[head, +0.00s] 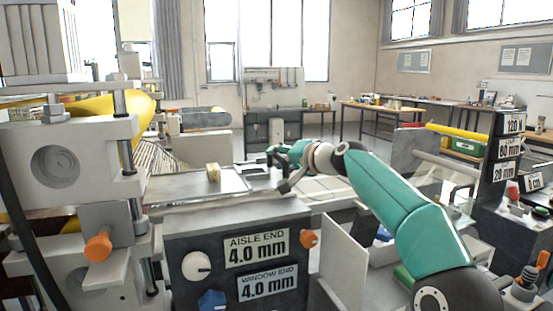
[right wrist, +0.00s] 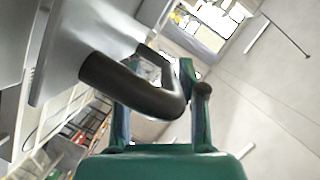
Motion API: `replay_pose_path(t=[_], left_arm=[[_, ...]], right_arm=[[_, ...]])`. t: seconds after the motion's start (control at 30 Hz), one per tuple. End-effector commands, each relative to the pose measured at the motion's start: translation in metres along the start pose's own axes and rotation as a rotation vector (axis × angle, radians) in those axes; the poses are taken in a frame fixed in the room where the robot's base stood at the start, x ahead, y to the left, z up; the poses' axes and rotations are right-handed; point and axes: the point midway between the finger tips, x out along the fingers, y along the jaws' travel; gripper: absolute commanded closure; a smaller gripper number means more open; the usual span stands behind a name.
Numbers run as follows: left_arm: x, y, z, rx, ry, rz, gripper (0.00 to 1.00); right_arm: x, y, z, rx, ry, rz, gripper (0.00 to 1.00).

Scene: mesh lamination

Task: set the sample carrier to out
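A flat grey metal plate (head: 170,190), which looks like the sample carrier, lies on the machine in the head view, with a small yellowish block (head: 213,173) on it. A dark bent handle (head: 291,183) is at its right end. In the right wrist view the handle (right wrist: 135,88) is a thick dark loop coming off a grey face. My right gripper (head: 272,156) is at the handle; its fingers (right wrist: 160,90) stand apart, with the loop's bend in front of and between them. Contact cannot be told. My left gripper is not in view.
Below the plate is a dark panel (head: 190,235) with knobs and labels "AISLE END 4.0 mm" and "WINDOW END 4.0 mm". A roller frame with an orange knob (head: 98,246) stands at left. Signs and a yellow roller (head: 465,136) are at right. Benches stand farther back.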

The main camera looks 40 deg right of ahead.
Motion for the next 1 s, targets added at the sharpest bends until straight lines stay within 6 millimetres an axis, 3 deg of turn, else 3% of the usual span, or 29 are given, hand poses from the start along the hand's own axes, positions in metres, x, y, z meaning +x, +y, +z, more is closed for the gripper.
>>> replay_pose_path(t=[0.27, 0.43, 0.8, 1.0], left_arm=[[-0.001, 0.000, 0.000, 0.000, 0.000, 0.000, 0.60], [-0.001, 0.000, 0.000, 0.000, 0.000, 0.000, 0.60], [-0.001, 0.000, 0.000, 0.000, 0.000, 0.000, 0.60], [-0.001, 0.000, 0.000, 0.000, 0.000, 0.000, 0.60]], right_arm=[[-0.001, -0.003, 0.001, 0.001, -0.002, -0.005, 0.59], [-0.013, -0.004, 0.000, 0.000, 0.000, -0.006, 0.59], [-0.082, -0.003, 0.001, 0.000, 0.000, -0.004, 0.59], [-0.110, -0.002, 0.002, 0.000, -0.002, -0.003, 0.59]])
